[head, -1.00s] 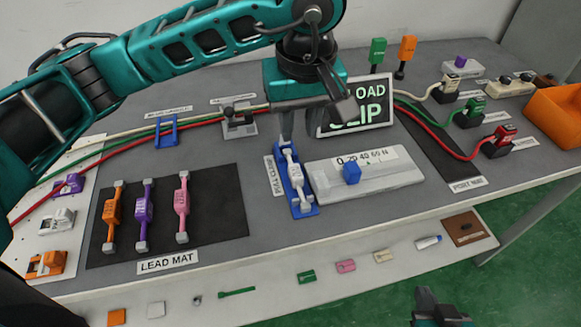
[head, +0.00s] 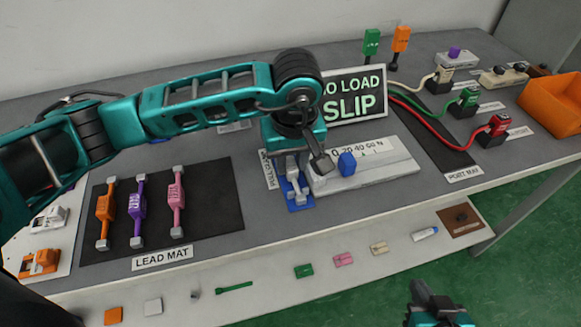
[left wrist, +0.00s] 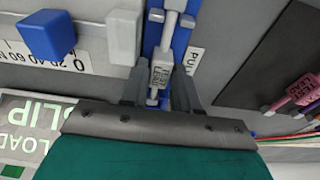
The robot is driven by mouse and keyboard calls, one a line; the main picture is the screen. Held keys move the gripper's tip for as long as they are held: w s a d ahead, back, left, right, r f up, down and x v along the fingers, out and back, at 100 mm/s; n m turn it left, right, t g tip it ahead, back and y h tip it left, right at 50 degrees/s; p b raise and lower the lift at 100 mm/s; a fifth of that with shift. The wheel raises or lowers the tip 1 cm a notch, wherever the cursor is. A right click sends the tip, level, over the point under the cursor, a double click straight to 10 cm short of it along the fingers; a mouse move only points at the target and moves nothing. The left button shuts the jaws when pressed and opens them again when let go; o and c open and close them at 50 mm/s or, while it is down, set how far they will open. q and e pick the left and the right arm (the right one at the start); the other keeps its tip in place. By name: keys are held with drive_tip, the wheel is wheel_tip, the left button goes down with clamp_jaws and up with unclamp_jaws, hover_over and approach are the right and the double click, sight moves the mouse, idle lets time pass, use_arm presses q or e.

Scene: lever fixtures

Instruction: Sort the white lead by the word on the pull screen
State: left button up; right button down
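The white lead (left wrist: 162,72) lies in the blue pull clip (head: 301,204), with its labelled body facing up. It shows in part in the head view (head: 293,184). My left gripper (head: 291,166) is low over it, and in the left wrist view its fingertips (left wrist: 162,80) stand on both sides of the lead's body. I cannot tell whether they touch it. The pull screen (head: 354,97) reads "NO LOAD" above a large "SLIP", its left edge hidden by my arm. My right gripper (head: 433,302) is at the bottom edge, away from the bench; its fingers are unclear.
A blue block (head: 347,163) sits on the grey scale unit (head: 385,168) beside the clip. The lead mat (head: 218,208) holds orange, purple and pink leads. The port mat (head: 440,146) and an orange bin (head: 555,105) are at right. White and orange connectors stand at far left.

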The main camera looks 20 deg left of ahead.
use_arm(q)
clamp_jaws()
drive_tip(key=shift+r, duration=0.15)
